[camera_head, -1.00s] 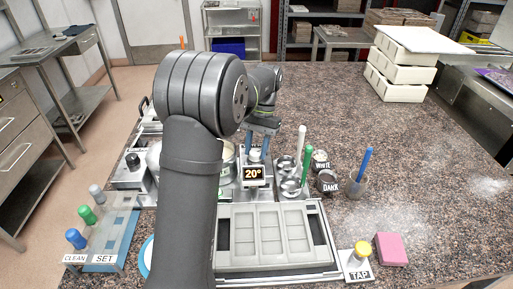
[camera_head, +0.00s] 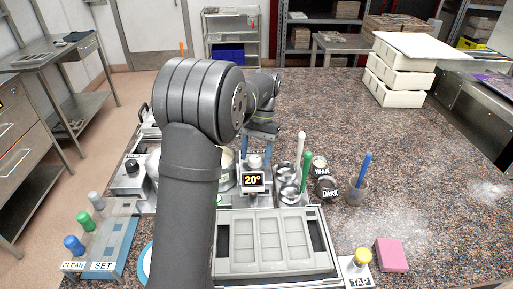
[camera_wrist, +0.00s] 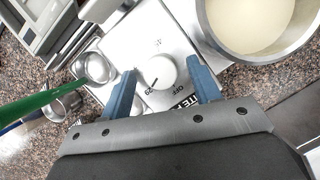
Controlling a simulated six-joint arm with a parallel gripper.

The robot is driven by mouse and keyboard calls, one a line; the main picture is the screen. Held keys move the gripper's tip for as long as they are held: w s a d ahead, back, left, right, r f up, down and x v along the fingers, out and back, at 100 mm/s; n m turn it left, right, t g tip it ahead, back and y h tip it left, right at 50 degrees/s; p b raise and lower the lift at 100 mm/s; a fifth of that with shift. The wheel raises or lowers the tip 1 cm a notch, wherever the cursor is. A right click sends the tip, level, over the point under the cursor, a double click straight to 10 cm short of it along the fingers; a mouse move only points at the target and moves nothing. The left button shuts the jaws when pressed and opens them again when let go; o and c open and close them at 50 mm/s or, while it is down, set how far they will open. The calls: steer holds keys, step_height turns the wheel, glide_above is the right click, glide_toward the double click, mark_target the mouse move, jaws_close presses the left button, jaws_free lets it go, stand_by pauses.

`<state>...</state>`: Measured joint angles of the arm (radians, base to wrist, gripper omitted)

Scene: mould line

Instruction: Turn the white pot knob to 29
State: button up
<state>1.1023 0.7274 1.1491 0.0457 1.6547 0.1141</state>
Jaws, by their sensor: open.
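The white pot knob (camera_wrist: 160,72) is a round white dial with a dark pointer line, on a pale control plate marked "29", "OFF" and "WHITE". My gripper (camera_wrist: 162,66) is open, with one blue finger on each side of the knob and gaps showing between fingers and knob. In the head view, the knob (camera_head: 255,161) stands behind a small display (camera_head: 252,181) reading 20°. My gripper (camera_head: 261,137) is just above and behind it there, its fingers partly hidden. The pot (camera_wrist: 209,32) with cream-coloured liquid is beside the plate in the wrist view.
Metal cups with a green-handled tool (camera_head: 306,170) and a white-handled tool (camera_head: 299,148) stand right of the display. The dark pot (camera_head: 327,188) and a cup with a blue tool (camera_head: 356,190) are farther right. A mould tray (camera_head: 320,262) lies in front.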

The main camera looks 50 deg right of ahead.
steer(key=v, duration=1.2)
stand_by(0.3)
steer(key=x, duration=1.2)
